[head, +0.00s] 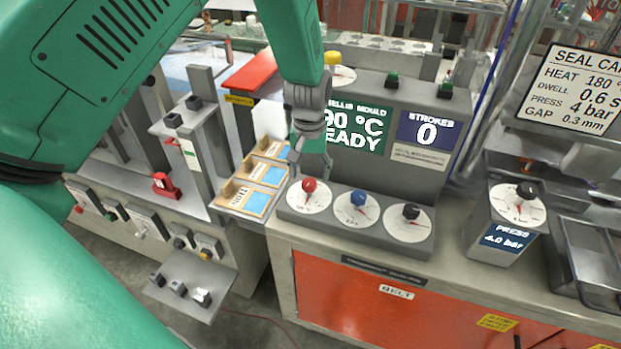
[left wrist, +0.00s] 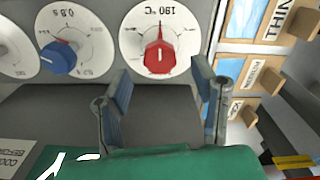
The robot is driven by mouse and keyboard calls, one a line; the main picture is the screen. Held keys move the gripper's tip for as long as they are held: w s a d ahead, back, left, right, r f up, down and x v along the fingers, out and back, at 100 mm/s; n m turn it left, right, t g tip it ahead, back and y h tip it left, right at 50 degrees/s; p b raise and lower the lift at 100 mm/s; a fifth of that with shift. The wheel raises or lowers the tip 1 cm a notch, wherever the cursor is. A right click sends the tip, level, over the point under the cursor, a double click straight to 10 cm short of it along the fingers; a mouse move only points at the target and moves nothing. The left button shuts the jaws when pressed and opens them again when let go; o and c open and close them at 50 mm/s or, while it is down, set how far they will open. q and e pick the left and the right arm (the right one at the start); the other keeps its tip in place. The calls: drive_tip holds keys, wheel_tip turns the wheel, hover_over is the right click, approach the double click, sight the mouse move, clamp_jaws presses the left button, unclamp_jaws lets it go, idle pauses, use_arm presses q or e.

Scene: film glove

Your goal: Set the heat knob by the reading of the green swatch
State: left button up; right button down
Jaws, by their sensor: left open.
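The red knob (head: 309,185) sits on a round white dial at the left end of a row of dials. In the left wrist view the red knob (left wrist: 160,57) lies just beyond the fingertips, about midway between them. My left gripper (head: 313,165) hangs above and behind this dial in the head view. Its two fingers (left wrist: 160,82) are spread and empty, apart from the knob. The green screen (head: 358,128) shows "90 °C" and "EADY", its left part hidden by my gripper. I cannot make out a green swatch. The right gripper is not in view.
The blue knob (head: 358,198) and black knob (head: 411,211) stand close to the right of the red one. Labelled wooden blocks (head: 269,173) with blue faces lie left. A seal card (head: 578,92) reads heat 180. A press dial (head: 518,204) stands farther right.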

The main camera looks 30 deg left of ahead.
sight(310, 181)
use_arm(q)
wheel_tip(310, 181, up, 9)
drive_tip(key=shift+w+f, duration=0.15)
idle(0.4)
drive_tip(key=shift+f, duration=0.1)
